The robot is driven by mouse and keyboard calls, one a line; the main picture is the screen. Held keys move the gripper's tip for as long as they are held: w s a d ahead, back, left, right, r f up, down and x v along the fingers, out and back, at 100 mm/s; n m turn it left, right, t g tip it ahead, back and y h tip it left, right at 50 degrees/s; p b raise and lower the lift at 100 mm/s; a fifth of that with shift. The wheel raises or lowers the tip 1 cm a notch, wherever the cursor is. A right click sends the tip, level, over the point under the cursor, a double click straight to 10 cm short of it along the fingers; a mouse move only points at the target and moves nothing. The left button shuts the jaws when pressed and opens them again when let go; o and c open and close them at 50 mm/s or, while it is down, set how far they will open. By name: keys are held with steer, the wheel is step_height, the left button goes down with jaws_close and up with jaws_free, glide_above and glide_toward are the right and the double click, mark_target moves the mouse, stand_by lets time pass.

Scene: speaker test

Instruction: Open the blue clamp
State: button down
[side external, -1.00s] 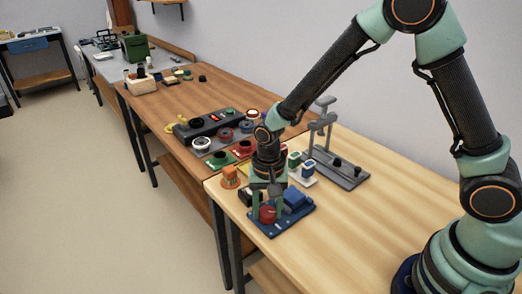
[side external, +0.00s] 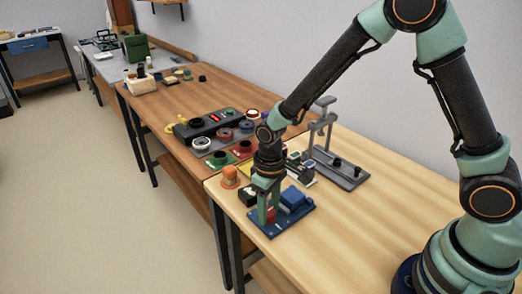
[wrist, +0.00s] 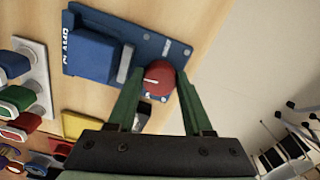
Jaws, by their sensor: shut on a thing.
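The blue clamp shows in the side view as a blue base plate (side external: 284,224) on the light wood table, with a blue block (side external: 294,198) and a red knob (side external: 271,216). In the wrist view the base plate (wrist: 150,45), block (wrist: 92,54) and round red knob (wrist: 158,78) are seen from above. A grey jaw piece (wrist: 126,63) lies beside the block, towards the knob. My gripper (side external: 267,214) points down at the knob; in the wrist view its green fingers (wrist: 157,82) are shut on the knob, one on each side. The fingers partly hide the knob in the side view.
An orange-topped button (side external: 230,176) stands left of the clamp. A grey stand (side external: 335,165) is behind to the right. Several coloured buttons and a dark panel (side external: 210,123) sit further back. The front right of the table (side external: 345,230) is clear.

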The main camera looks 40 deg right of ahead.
mark_target(269, 210)
steer(key=n, duration=0.5)
steer(key=shift+d+n, duration=0.1)
steer(key=shift+n, duration=0.3)
steer(key=n, duration=0.5)
steer(key=shift+w, duration=0.1)
steer(key=shift+n, duration=0.4)
steer(key=shift+c, duration=1.5)
jaws_free()
steer(key=shift+r, duration=0.1)
step_height(269, 210, up, 12)
steer(key=shift+d+r, duration=0.1)
